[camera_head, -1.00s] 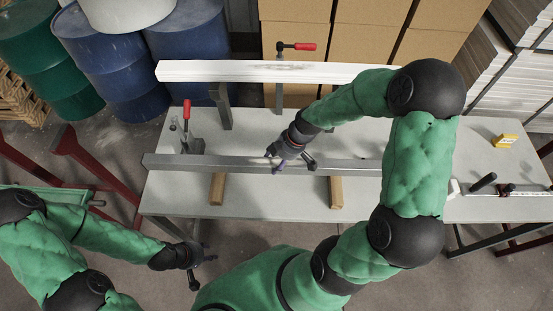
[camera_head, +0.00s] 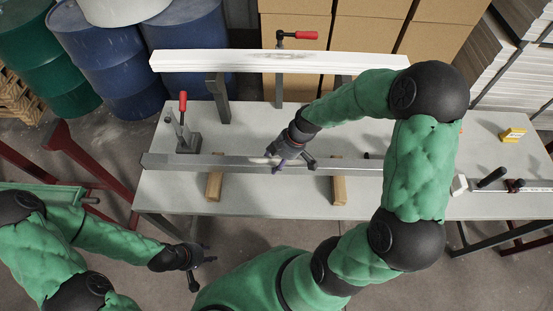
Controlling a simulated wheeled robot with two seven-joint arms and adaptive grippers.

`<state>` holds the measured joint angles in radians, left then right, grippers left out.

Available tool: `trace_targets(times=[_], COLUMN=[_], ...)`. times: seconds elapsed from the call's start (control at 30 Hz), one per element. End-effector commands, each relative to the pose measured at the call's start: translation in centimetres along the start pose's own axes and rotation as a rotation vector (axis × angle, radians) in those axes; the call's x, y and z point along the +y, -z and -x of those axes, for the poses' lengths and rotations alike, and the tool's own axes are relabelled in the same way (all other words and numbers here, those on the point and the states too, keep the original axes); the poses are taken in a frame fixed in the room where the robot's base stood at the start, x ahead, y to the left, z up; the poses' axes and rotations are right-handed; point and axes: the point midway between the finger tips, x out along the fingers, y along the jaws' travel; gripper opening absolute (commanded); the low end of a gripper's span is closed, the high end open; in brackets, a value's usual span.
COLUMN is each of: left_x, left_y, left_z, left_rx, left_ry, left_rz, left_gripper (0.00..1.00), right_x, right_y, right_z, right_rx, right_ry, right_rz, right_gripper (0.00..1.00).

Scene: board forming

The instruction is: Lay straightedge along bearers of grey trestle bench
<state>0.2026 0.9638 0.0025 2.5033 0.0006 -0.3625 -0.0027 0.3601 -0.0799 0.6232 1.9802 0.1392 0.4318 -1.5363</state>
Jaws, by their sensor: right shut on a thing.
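The straightedge (camera_head: 218,163), a long grey metal bar, lies crosswise over the grey trestle bench (camera_head: 270,198). Two short wooden bearers, a left one (camera_head: 214,188) and a right one (camera_head: 339,190), stick out from under its front edge. I cannot tell whether the bar touches them or is just above. My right gripper (camera_head: 284,163) is shut on the straightedge between the bearers. My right forearm hides the bar's right end. My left gripper (camera_head: 203,270) is empty, with fingers apart, in front of the bench's left front edge.
A red-handled clamp (camera_head: 187,135) stands at the bench's back left. A white board (camera_head: 270,61) on uprights runs along the back, with another red-handled clamp (camera_head: 298,37). A yellow block (camera_head: 513,135) and a bar clamp (camera_head: 492,178) lie at the right.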

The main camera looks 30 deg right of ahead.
Motion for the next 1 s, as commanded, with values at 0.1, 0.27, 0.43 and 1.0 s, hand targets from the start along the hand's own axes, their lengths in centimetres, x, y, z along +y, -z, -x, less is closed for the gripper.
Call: trace_targets(times=[0.1,0.27,0.43,1.0], left_x=[-0.4,-0.8,-1.2,-1.5], left_y=[0.1,0.1,0.1,0.2], left_z=[-1.1,-2.2,-3.3,-4.2], left_rx=[0.0,0.0,0.0,0.0], left_ry=[0.0,0.0,0.0,0.0], left_rz=[0.0,0.0,0.0,0.0], left_gripper=[0.4,0.4,0.4,0.4], right_x=[0.2,0.2,0.2,0.2], right_y=[-0.4,-0.7,-1.1,-1.4], right_z=[-0.9,-1.8,-2.7,-3.4], right_rx=[0.001,0.001,0.001,0.001], right_ry=[-0.004,-0.004,-0.004,-0.004], right_rz=[0.001,0.001,0.001,0.001], right_gripper=[0.0,0.0,0.0,0.0])
